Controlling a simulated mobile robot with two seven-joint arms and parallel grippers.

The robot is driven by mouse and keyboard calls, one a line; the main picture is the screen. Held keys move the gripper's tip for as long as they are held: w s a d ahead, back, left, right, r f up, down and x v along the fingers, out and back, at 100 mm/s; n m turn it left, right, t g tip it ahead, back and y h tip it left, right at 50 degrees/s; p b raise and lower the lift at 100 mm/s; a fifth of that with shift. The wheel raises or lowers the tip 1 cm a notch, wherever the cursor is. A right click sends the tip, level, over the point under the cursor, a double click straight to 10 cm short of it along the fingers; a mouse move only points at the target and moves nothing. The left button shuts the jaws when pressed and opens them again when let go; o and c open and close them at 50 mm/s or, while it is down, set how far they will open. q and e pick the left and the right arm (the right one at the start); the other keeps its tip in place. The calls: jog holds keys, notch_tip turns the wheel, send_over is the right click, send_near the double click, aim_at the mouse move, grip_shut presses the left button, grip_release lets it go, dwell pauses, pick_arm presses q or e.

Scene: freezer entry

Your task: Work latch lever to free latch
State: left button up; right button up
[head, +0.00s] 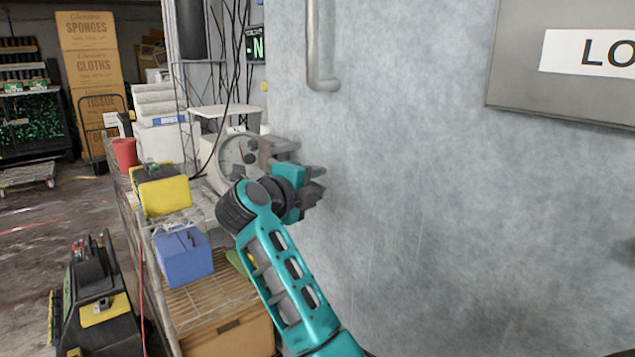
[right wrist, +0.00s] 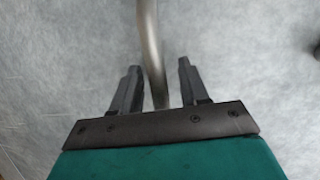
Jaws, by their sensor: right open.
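My right gripper (head: 317,184) is in front of the grey door in the head view, its two dark fingers apart. In the right wrist view the open fingers (right wrist: 159,68) stand to either side of a grey metal rod (right wrist: 148,35), with a gap visible on each side. The rod runs down from the top edge towards the palm. A grey metal latch part (head: 272,148) shows just behind and left of the gripper in the head view, partly hidden by it. I cannot tell whether the rod is the latch lever. My left gripper is not in view.
A bent metal handle (head: 314,45) is fixed to the door (head: 420,180) above the gripper. A sign panel (head: 560,90) is at upper right. A wire cart (head: 190,296) with a blue box (head: 183,256), yellow box (head: 166,195) and dial scale (head: 231,153) stands left.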

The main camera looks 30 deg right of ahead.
jog(key=shift+x, duration=1.1)
jog(key=shift+r, duration=0.1)
grip_shut()
